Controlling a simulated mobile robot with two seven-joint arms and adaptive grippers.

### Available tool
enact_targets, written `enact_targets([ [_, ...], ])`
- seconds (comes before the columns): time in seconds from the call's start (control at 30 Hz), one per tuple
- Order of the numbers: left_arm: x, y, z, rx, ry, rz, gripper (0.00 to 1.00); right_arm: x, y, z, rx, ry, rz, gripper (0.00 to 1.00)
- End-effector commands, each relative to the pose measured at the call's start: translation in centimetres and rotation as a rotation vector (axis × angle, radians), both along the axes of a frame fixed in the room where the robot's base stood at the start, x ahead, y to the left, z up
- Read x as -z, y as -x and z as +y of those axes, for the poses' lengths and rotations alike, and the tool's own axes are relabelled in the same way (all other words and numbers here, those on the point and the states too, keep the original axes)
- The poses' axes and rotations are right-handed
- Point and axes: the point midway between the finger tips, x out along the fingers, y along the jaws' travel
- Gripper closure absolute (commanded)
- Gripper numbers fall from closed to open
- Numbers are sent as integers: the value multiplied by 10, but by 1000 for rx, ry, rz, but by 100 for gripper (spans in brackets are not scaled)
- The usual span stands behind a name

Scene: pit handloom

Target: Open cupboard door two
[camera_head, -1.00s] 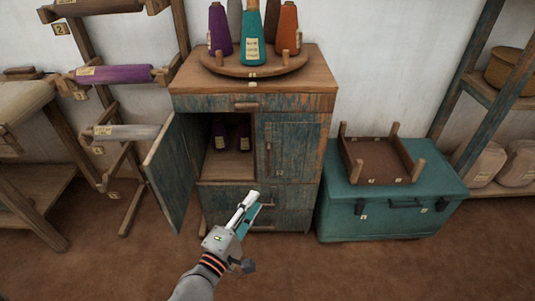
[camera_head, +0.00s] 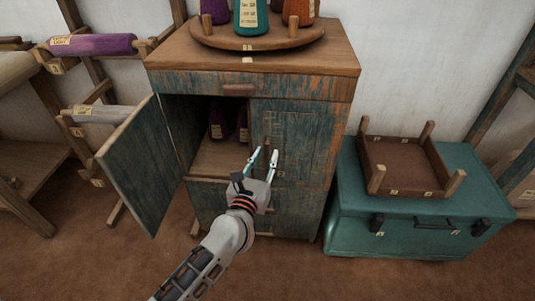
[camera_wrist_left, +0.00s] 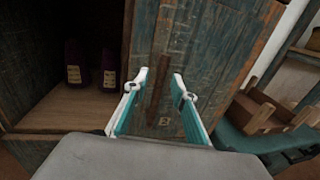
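The cupboard (camera_head: 250,82) is worn blue-green wood with a brown top. Its left door (camera_head: 142,165) stands swung open to the left. Its right door (camera_head: 310,140) is closed and has an upright wooden handle (camera_head: 267,138). My left gripper (camera_head: 264,156) is open in front of that door, near the lower part of the handle. In the left wrist view the handle (camera_wrist_left: 157,90) shows between the two spread fingertips (camera_wrist_left: 160,85); I cannot tell whether they touch it. The label at the door's foot (camera_wrist_left: 164,121) is too small to read. My right gripper is not in view.
Purple cones (camera_head: 217,124) stand inside the open compartment. A round tray with cones (camera_head: 256,36) sits on top. A teal chest (camera_head: 400,225) bearing a brown pegged tray (camera_head: 400,163) stands close on the right. A rack of rolls (camera_head: 92,45) is left.

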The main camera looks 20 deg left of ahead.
Motion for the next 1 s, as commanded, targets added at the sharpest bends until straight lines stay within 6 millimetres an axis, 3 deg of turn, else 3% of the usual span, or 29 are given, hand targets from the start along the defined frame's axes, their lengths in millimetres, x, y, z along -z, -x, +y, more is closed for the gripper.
enact_targets([
  [0.2, 2, -16, 1, 0, -1, 2, 74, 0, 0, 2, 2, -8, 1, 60],
  [0.47, 1, -17, 2, 0, -1, 1, 74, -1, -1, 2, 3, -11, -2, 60],
  [0.5, 1, -17, 2, 0, -1, 1, 77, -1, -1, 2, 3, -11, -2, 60],
  [0.6, 1, -17, 2, 0, -2, 1, 100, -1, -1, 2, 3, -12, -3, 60],
  [1.0, 1, -15, 0, -10, -2, 2, 100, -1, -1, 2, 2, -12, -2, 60],
])
